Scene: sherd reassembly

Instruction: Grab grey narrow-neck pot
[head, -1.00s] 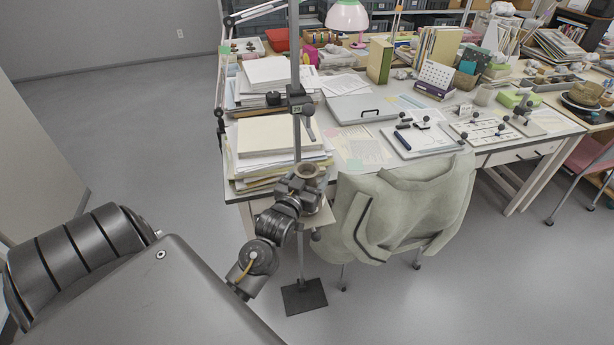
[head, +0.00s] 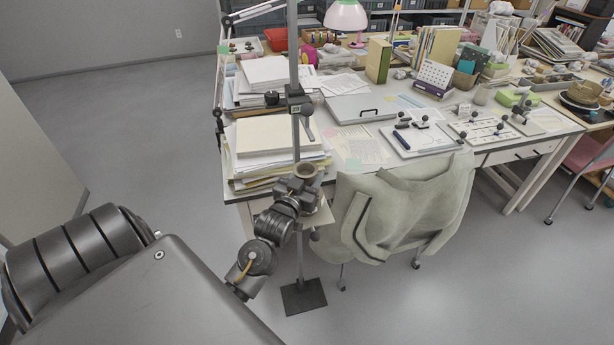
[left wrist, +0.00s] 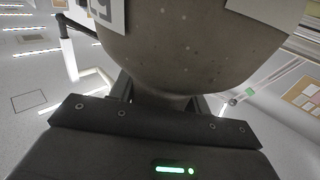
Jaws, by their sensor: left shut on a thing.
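The grey-brown pot (head: 307,171) shows only its rim and upper part in the head view, just beyond my left gripper (head: 299,188). It stands out at the left front corner of the desk, by the upright pole. In the left wrist view the pot's rounded body (left wrist: 185,50) fills the upper middle and narrows downward between the fingers of my left gripper (left wrist: 163,100). The gripper is shut on this narrow part. The fingertips are mostly hidden. My right gripper is not in view.
A small pale platform (head: 320,217) on a metal pole stand (head: 295,75) lies beside the gripper; its dark base (head: 304,297) is on the floor. Paper stacks (head: 278,139) lie close behind. A jacket-draped chair (head: 405,212) is just right. Floor to the left is clear.

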